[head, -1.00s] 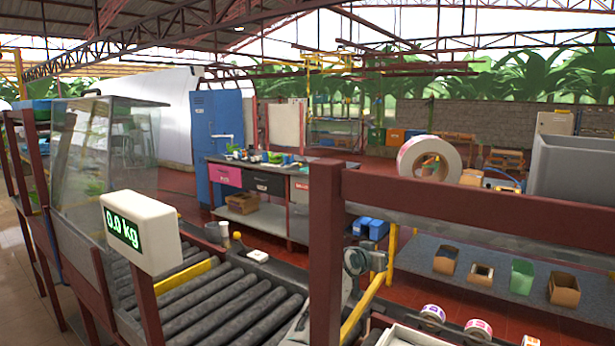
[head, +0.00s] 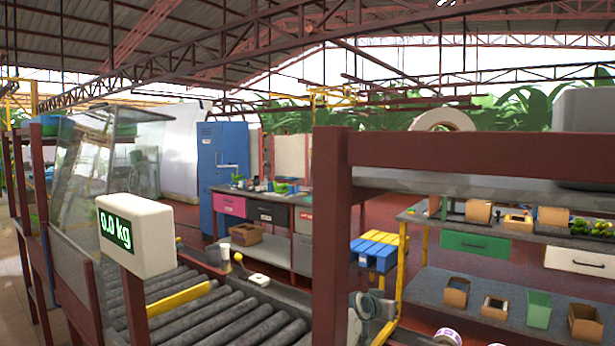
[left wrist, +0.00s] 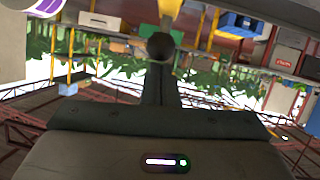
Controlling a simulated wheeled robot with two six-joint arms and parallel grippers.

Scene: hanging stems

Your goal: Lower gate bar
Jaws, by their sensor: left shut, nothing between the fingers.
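A yellow bar (head: 180,299) lies low across the roller conveyor in the head view. Another yellow piece (head: 384,334) shows at the bottom edge, beside a grey round-headed device (head: 368,305); most of it is cut off. I cannot tell for sure which is the gate bar. In the left wrist view my left gripper (left wrist: 160,47) is shut and empty, its narrow dark tip pointing up the picture. A yellow piece (left wrist: 168,8) shows just beyond the tip; I cannot tell whether they touch.
The rollers (head: 210,325) run under the 0.0 kg display (head: 137,235). A dark red post (head: 327,230) and beam (head: 430,152) stand close in front. A shelf (head: 420,290) with several boxes is at right.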

